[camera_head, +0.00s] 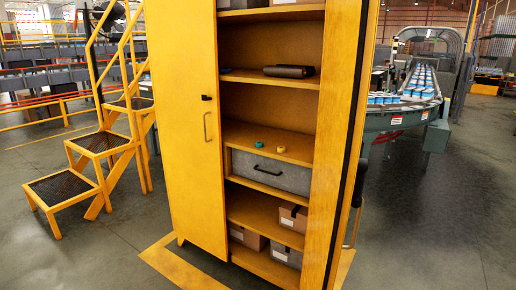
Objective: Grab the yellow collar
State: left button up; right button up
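A small yellow collar (281,149) lies on the middle shelf of a tall yellow cabinet (188,120). A small teal ring-like piece (259,144) lies on the same shelf just left of it, apart from it. Both are too small to show fine detail. The cabinet's left door is shut, and the right half stands open with its shelves exposed. I cannot make out either of my grippers in this view.
A dark cylinder (288,71) lies on the shelf above. A grey drawer (270,172) sits below the collar's shelf, with cardboard boxes (293,217) lower down. Yellow steps (97,150) stand left; a curved roller conveyor (410,100) stands right. Floor at right is clear.

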aim_at(282, 149)
jog(key=i+j+z, duration=0.2)
jog(key=z, duration=0.2)
jog(key=i+j+z, duration=0.15)
jog(key=j+z, duration=0.25)
jog(key=i+j+z, duration=0.1)
jog(key=z, duration=0.3)
jog(key=i+j+z, duration=0.15)
jog(key=j, duration=0.8)
jog(key=i+j+z, duration=0.15)
jog(key=j, duration=0.8)
jog(key=j+z, duration=0.2)
jog(key=j, duration=0.75)
jog(key=i, duration=0.05)
